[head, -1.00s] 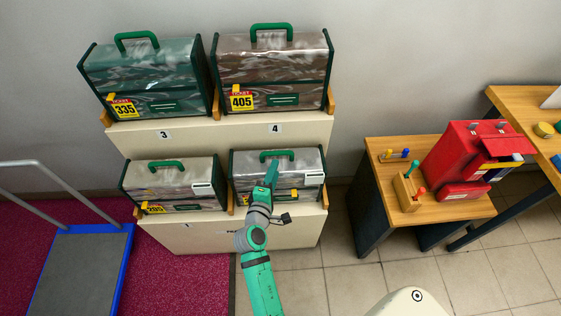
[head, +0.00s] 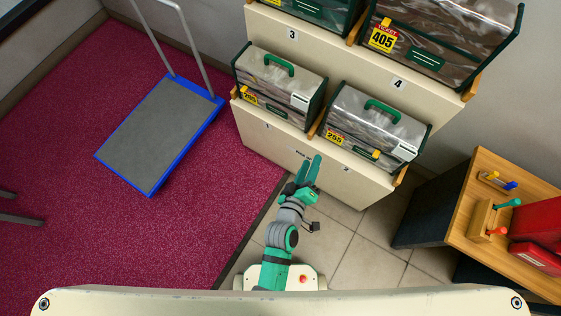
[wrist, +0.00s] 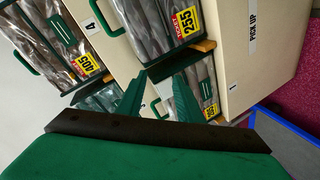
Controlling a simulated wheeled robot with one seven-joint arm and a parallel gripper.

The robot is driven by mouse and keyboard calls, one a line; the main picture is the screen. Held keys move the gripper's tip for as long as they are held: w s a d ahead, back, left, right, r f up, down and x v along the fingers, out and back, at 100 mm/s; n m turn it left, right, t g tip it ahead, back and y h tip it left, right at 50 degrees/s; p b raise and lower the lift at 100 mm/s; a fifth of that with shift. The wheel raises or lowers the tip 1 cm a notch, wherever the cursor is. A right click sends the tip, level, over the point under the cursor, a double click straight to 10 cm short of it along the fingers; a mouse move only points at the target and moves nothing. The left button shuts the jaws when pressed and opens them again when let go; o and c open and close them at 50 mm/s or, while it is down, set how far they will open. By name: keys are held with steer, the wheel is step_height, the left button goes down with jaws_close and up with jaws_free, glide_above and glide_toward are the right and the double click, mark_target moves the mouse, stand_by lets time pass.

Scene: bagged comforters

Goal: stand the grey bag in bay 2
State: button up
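The grey bag (head: 374,124) with a green handle and yellow ticket stands upright in bay 2, the lower right bay of the cream rack (head: 352,184). In the wrist view the bag (wrist: 150,22) shows ticket 255. A similar grey bag (head: 279,84) stands in bay 1 to its left. My gripper (head: 314,163) is in front of the rack's lower panel, below and apart from the bay 2 bag. In the wrist view its two green fingers (wrist: 160,76) are spread with nothing between them.
Above, bay 4 holds a brownish bag (head: 447,34) with ticket 405, and bay 3 a teal one (head: 318,8). A blue-edged trolley (head: 160,133) stands on the red carpet at left. A wooden table (head: 497,225) with a red case (head: 540,232) is at right.

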steer(key=s+a+r+m+t+y, duration=0.1)
steer(key=s+a+r+m+y, duration=0.25)
steer(key=s+a, duration=0.6)
steer(key=s+r+m+t+y, duration=0.1)
steer(key=s+r+m+y, duration=0.1)
steer(key=s+r, duration=0.5)
steer(key=shift+s+r+m, duration=0.2)
steer(key=shift+s+m, duration=0.55)
steer(key=shift+s, duration=1.15)
